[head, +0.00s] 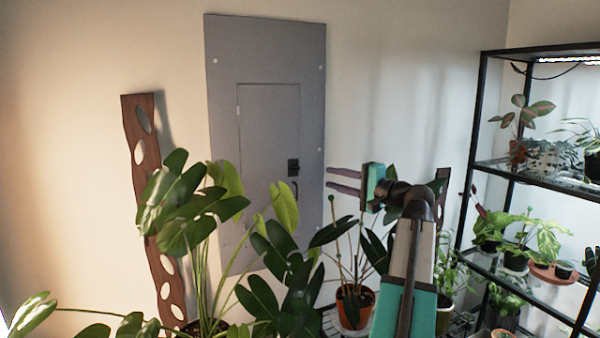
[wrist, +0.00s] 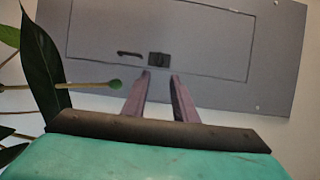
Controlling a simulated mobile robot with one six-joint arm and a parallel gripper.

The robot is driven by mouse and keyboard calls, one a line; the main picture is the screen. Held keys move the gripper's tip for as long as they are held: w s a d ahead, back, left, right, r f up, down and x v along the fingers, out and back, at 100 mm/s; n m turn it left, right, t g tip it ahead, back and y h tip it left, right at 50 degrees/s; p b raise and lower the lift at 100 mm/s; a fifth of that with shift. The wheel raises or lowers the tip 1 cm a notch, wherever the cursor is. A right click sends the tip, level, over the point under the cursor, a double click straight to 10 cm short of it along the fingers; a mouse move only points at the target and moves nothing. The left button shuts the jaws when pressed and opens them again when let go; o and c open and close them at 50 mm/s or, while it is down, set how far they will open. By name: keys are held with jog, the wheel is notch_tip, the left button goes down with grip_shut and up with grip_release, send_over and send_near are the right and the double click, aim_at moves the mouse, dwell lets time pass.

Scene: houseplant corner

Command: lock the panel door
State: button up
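The grey panel (head: 265,60) is on the wall, left of centre in the head view. Its inner door (head: 262,125) looks flush with the frame. A dark latch (head: 293,167) sits at the door's right edge, with a dark handle (head: 295,188) below it. In the wrist view, the latch (wrist: 159,59) lies beyond the fingertips, with the handle (wrist: 129,53) to its left. My gripper (head: 329,178) is right of the latch in the head view, fingers pointing at the panel. In the wrist view my gripper (wrist: 160,74) has its fingers apart with nothing between them.
Leafy plants (head: 205,215) stand in front of the panel's lower part. A potted plant (head: 352,305) is below my gripper. A black shelf (head: 468,170) with several plants is at the right.

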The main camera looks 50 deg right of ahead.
aim_at(296, 169)
jog(key=shift+w, duration=0.1)
jog(key=shift+w+p, duration=2.05)
jog(key=shift+w, duration=4.75)
grip_shut()
